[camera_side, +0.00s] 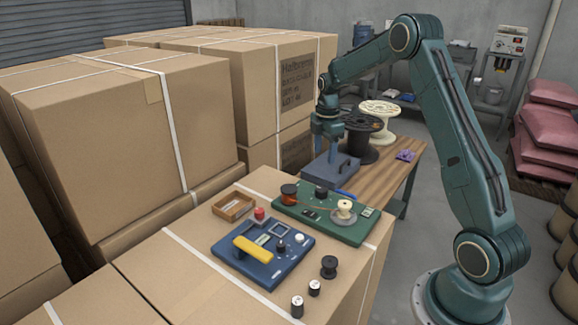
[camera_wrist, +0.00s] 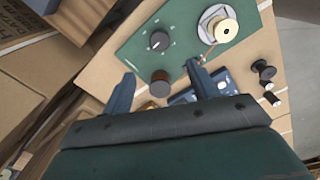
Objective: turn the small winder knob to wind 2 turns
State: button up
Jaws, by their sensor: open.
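The green winder board (camera_side: 300,212) lies on the cardboard carton top in the side view. It carries a copper spool (camera_side: 289,194), a round black knob (camera_side: 321,191) and a cream spool (camera_side: 344,208). In the wrist view the knob (camera_wrist: 158,41) has a pale pointer line and light marks around it. The copper spool (camera_wrist: 159,84) shows between my finger lines. My gripper (camera_wrist: 160,72) is open and empty, and appears apart from the knob. In the side view my gripper (camera_side: 328,146) points down behind the board, its fingertips hard to make out.
A blue panel (camera_side: 233,260) with a yellow handle (camera_side: 252,248) lies in front of the board. A wooden tray (camera_side: 233,207) is left, small dark spools (camera_side: 329,266) right. A grey-blue box (camera_side: 330,171) and large spools (camera_side: 362,138) stand behind. Tall cartons (camera_side: 100,140) border the left.

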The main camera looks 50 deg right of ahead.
aim_at(322, 189)
jog(key=shift+f, duration=0.15)
notch_tip(322, 189, down, 14)
jog(key=shift+w+d+r, duration=0.1)
jog(key=shift+r, duration=0.15)
dwell(0.6)
jog(key=c, duration=1)
